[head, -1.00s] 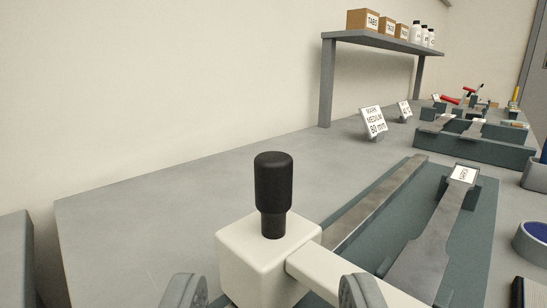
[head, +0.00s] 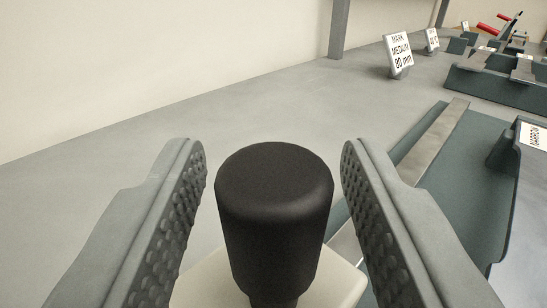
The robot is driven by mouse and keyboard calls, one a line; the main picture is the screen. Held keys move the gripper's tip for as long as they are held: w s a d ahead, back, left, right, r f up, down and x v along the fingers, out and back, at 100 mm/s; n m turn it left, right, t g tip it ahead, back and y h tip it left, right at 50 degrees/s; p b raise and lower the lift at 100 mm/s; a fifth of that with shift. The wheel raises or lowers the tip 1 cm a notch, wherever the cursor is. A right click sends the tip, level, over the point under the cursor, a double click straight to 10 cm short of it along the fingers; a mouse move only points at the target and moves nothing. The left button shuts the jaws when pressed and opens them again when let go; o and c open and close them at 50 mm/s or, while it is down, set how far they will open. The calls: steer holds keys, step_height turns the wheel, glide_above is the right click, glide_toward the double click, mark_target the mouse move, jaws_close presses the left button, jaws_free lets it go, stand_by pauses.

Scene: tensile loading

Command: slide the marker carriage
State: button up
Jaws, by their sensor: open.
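The marker carriage is a cream block (head: 335,283) with an upright black knob (head: 273,215) on top. The knob stands between the two fingers of my gripper (head: 273,180), with a visible gap on each side. My gripper is open, and its studded pads face the knob. The carriage sits at the near end of a metal rail (head: 440,135) on a dark green base (head: 465,180). The knob hides part of the block, and the lower part of the carriage is out of view.
A sign reading "MARK MEDIUM 80 mm" (head: 398,55) stands behind the rail, with a second sign (head: 431,40) beyond it. A part labelled "NARROW" (head: 533,135) lies at the right edge. Green fixtures (head: 495,85) stand at the back right. The bench (head: 130,180) is clear at left.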

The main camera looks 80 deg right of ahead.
jaws_close()
steer(key=s+d, duration=0.1)
steer(key=d, duration=0.1)
steer(key=s+d, duration=0.1)
steer(key=d, duration=0.1)
steer(key=shift+s, duration=0.4)
jaws_free()
steer(key=s+a, duration=0.3)
steer(key=a, duration=1.4)
steer(key=shift+s, duration=0.15)
